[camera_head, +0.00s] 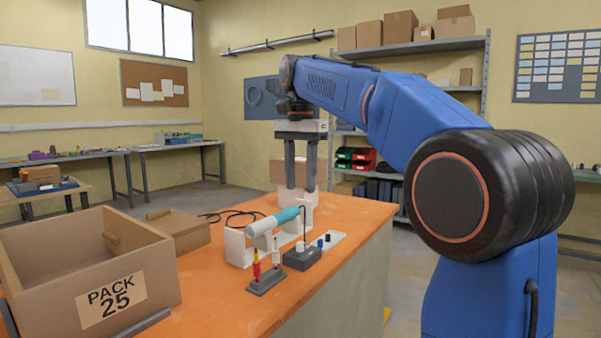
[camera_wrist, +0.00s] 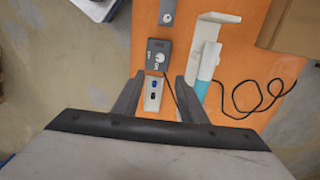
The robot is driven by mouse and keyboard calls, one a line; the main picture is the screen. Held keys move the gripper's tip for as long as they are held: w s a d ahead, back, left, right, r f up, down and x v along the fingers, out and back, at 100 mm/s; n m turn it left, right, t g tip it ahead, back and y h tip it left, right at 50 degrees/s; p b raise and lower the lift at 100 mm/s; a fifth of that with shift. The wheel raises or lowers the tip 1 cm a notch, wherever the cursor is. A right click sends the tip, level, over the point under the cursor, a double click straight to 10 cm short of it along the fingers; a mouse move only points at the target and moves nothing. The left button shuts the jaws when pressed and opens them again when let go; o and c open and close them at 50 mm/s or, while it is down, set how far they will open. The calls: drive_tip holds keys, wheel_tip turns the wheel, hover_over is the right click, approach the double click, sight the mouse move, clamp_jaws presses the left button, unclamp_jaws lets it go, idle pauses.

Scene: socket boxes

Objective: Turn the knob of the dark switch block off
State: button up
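The dark switch block (camera_head: 302,257) sits on the orange bench near its right edge. In the wrist view the dark switch block (camera_wrist: 158,48) shows from above, with a small round knob (camera_wrist: 159,58) and white marks on its top. The marks are too small to read, and I cannot tell which way the knob points. My gripper (camera_head: 301,188) points down, open and empty, above the bench and beyond the block. In the wrist view its fingers (camera_wrist: 159,79) stand apart on either side of a white plate, with the block just ahead of them.
The white plate (camera_head: 331,239) with blue and black pieces lies beside the block. A teal cylinder (camera_head: 273,222) rests on a white stand (camera_head: 238,249). A grey holder (camera_head: 266,282) carries red and white upright pieces. A cardboard box (camera_head: 90,270) and a black cable (camera_head: 232,214) are at left.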

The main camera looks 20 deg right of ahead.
drive_tip(key=shift+r, duration=0.9)
drive_tip(key=s+d+f+n+t, duration=0.1)
drive_tip(key=s+f+n, duration=0.4)
drive_tip(key=s+f, duration=1)
drive_tip(key=s+d+f+n+t, duration=0.2)
drive_tip(key=s+f+n, duration=0.4)
drive_tip(key=s+f, duration=1)
wheel_tip(320, 180, down, 4)
drive_tip(key=shift+d+r+t, duration=0.2)
drive_tip(key=shift+r+t, duration=0.05)
drive_tip(key=shift+t, duration=0.65)
drive_tip(key=shift+s, duration=0.1)
